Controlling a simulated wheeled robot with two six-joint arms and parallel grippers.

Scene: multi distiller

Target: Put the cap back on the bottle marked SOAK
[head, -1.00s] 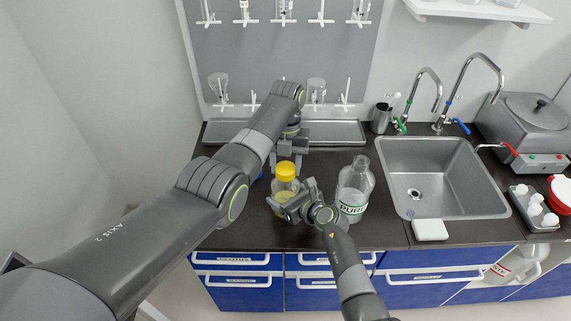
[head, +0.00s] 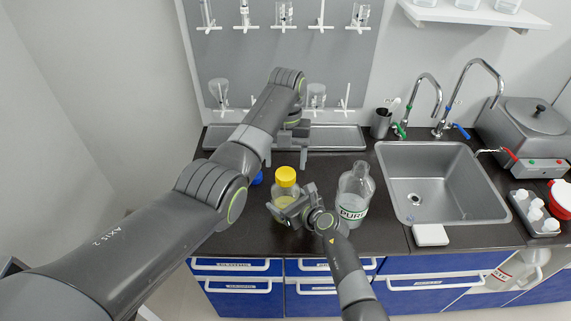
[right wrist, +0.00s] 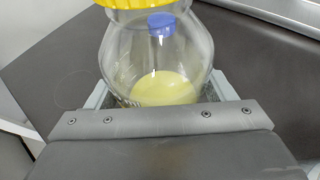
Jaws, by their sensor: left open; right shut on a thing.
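A clear bottle (head: 285,194) with pale yellow liquid stands on the dark counter, its marking not readable in the head view. A yellow cap (head: 286,176) sits on top of its neck. In the right wrist view the bottle (right wrist: 120,62) looks upright, with the yellow cap (right wrist: 140,4) cut by the top edge. My right gripper (head: 287,209) is shut around the bottle's body. My left gripper (head: 288,158) is open and empty, just behind the cap and apart from it.
A clear bottle labelled PURE (head: 352,205) stands close to the right of my right gripper. A blue thing (head: 257,179) is partly hidden by my left arm. A metal tray (head: 335,137) lies at the back. The sink (head: 405,205) is further right.

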